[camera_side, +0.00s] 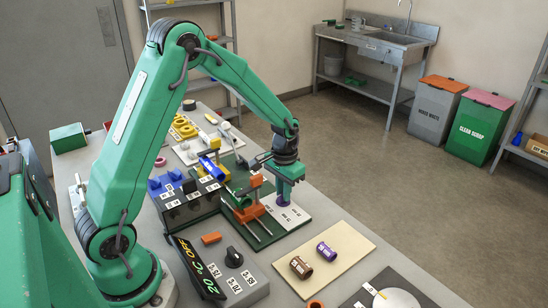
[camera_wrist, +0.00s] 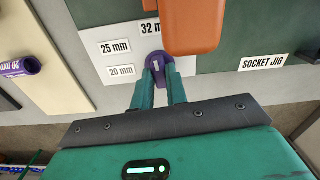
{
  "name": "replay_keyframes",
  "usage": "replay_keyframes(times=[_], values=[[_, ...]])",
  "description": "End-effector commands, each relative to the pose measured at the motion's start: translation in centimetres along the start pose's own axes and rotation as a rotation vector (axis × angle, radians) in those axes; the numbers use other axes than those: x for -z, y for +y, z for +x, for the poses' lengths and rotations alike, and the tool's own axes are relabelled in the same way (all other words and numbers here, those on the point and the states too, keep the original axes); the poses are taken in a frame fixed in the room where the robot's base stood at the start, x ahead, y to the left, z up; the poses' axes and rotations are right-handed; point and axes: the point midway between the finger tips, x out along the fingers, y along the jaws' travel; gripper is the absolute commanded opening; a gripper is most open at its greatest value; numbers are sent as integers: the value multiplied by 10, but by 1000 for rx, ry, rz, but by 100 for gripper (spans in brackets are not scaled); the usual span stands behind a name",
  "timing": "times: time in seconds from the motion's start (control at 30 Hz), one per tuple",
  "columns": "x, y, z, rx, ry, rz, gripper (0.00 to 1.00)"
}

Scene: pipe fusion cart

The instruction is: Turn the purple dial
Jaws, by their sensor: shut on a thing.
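The purple dial (camera_wrist: 157,58) sits on a pale plate beside labels reading 20 mm, 25 mm and a partly covered 32 mm. My gripper (camera_wrist: 160,74) is shut on the dial, with one green finger on each side of its grip. In the side view my gripper (camera_side: 284,187) points straight down on the purple dial (camera_side: 283,199), which is mostly hidden by the fingers. A white mark shows on the dial between the fingertips. I cannot tell exactly which label it points to.
The green jig board (camera_side: 262,238) carries rods and orange blocks. A cream mat (camera_side: 327,262) with brown and purple pipe pieces lies nearby. A dark knob (camera_side: 234,257) sits on a grey box.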

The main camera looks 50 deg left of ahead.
Motion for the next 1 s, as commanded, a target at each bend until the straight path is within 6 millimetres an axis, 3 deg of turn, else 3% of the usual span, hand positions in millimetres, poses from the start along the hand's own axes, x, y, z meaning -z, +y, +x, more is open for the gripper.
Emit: replay_keyframes(times=[0.3,0.7,0.73,0.83,1.0], values=[[0,0,-1,0,1,108,0],[0,0,-1,0,1,117,0],[0,0,-1,0,1,117,18],[0,0,-1,0,1,116,36],[0,0,-1,0,1,115,36]])
